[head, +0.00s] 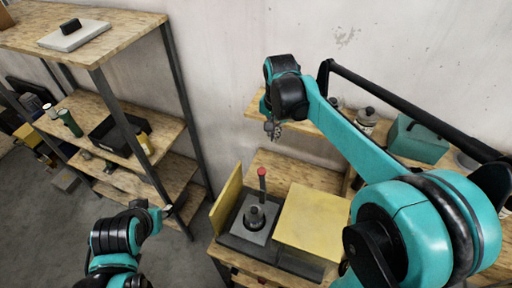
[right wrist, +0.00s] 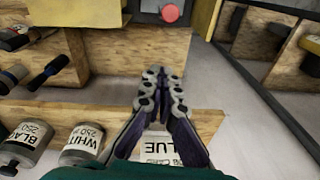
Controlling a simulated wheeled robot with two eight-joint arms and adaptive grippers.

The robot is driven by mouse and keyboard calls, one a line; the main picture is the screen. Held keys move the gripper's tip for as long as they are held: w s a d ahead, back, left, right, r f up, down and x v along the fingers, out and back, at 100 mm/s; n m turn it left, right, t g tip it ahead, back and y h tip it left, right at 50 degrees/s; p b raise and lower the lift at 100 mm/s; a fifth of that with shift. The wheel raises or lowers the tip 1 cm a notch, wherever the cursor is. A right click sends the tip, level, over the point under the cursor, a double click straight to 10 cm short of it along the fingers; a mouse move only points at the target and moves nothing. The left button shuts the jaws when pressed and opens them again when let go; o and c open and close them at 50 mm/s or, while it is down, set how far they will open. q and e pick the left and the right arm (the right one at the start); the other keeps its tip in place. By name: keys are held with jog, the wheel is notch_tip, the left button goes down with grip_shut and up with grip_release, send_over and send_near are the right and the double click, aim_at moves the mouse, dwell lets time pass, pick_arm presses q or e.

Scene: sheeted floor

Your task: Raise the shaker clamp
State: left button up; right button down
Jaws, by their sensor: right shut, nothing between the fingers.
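The shaker (head: 240,238) stands on the wooden bench, with a yellow panel on its left and a yellow block on its right. Its clamp (head: 254,217) is a dark round piece over a grey plate. A dark rod with a red knob (head: 262,172) stands upright at the clamp. The red knob also shows at the top of the right wrist view (right wrist: 171,12). My right gripper (head: 272,130) is shut and empty, above and behind the knob, apart from it. My left gripper (head: 163,211) is low at the left, away from the shaker; its fingers are too small to read.
A wall shelf (head: 312,127) behind the bench holds bottles and a teal case (head: 417,140). A wooden shelving unit (head: 135,45) stands at the left. Grey floor is open at lower left.

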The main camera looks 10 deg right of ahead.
pick_arm(q)
jog(key=shift+s+d+r+n+p, duration=0.15)
jog(key=shift+s+r+n+p, duration=0.05)
jog(key=shift+r+p, duration=0.25)
jog(key=shift+s+d+r+n+p, duration=0.1)
jog(key=shift+s+r+n+p, duration=0.15)
jog(key=shift+r, duration=0.2)
pick_arm(e)
notch_tip(320, 180, down, 11)
jog(key=s+a, duration=0.1)
jog(key=a, duration=0.1)
jog(key=shift+a, duration=0.2)
pick_arm(q)
jog(key=shift+w, duration=0.1)
pick_arm(e)
jog(key=shift+s, duration=0.1)
